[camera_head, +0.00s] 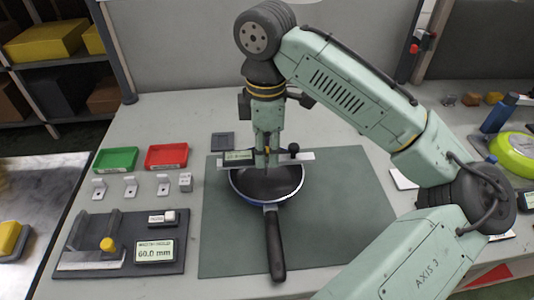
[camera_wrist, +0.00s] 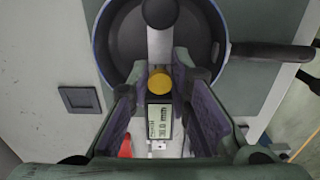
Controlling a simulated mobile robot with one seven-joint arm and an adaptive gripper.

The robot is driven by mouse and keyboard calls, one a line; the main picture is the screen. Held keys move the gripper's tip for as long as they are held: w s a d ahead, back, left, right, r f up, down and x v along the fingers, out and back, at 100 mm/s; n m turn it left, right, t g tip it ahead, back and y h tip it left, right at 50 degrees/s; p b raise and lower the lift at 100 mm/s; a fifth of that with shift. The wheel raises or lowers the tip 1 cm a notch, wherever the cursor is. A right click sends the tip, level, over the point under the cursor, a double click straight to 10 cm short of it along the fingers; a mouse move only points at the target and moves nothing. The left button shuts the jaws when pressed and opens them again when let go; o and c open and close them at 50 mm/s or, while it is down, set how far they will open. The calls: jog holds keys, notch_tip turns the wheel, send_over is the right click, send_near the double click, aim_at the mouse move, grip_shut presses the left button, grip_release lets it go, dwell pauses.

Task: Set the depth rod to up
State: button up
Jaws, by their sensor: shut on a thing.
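A depth gauge with a pale crossbar (camera_head: 307,156) lies across or just above a dark round pan (camera_head: 285,190); I cannot tell whether it touches the rim. It has a small display (camera_head: 238,156), a black knob (camera_head: 294,148) and a yellow knob (camera_wrist: 159,84). My gripper (camera_head: 267,150) points down over the pan and is shut on the gauge's middle. In the wrist view its purple-padded fingers flank the yellow knob and display (camera_wrist: 160,121), whose digits are too small to read surely. The depth rod is not clearly visible.
The pan's handle (camera_head: 274,245) points toward the front of the green mat (camera_head: 345,215). A fixture with a 60.0 mm display (camera_head: 154,253) stands left. Green (camera_head: 116,159) and red (camera_head: 166,156) trays and several small blocks lie behind it. The mat's right side is clear.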

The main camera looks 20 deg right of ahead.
aim_at(266, 150)
jog(key=shift+r+p, duration=0.6)
jog(key=shift+r, duration=0.1)
jog(key=shift+r, duration=0.15)
jog(key=o, duration=0.4)
notch_tip(266, 150, up, 3)
jog(key=p, duration=0.3)
jog(key=shift+r+p, duration=0.65)
jog(key=shift+r, duration=0.3)
